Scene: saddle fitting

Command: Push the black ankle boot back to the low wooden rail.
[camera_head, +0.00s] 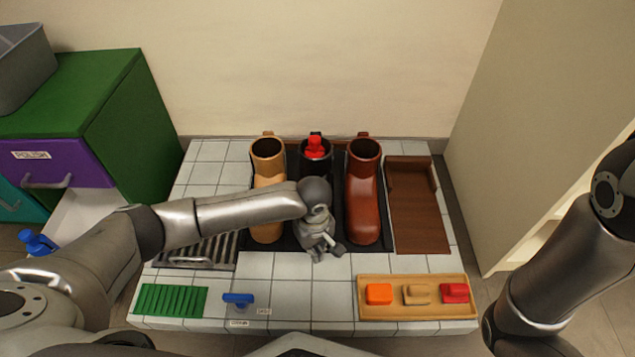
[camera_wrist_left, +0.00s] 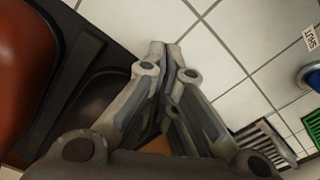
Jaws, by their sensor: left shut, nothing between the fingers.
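The black ankle boot (camera_head: 317,167) stands upright between a tan boot (camera_head: 268,190) and a red-brown boot (camera_head: 363,195) on a dark mat. A red object (camera_head: 314,147) sits in its opening. My left gripper (camera_head: 326,253) is shut and empty, pointing down at the mat's front edge; my left wrist covers most of the boot's front. The shut fingertips also show over white tile in the left wrist view (camera_wrist_left: 167,52). I cannot tell whether they touch the boot. My right gripper is out of view.
A brown wooden board with raised edges (camera_head: 417,215) lies right of the boots. A wooden tray (camera_head: 390,311) with several colored blocks stands front right. A metal grille (camera_head: 205,252), green ribbed pad (camera_head: 170,300) and blue handle (camera_head: 238,299) are left.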

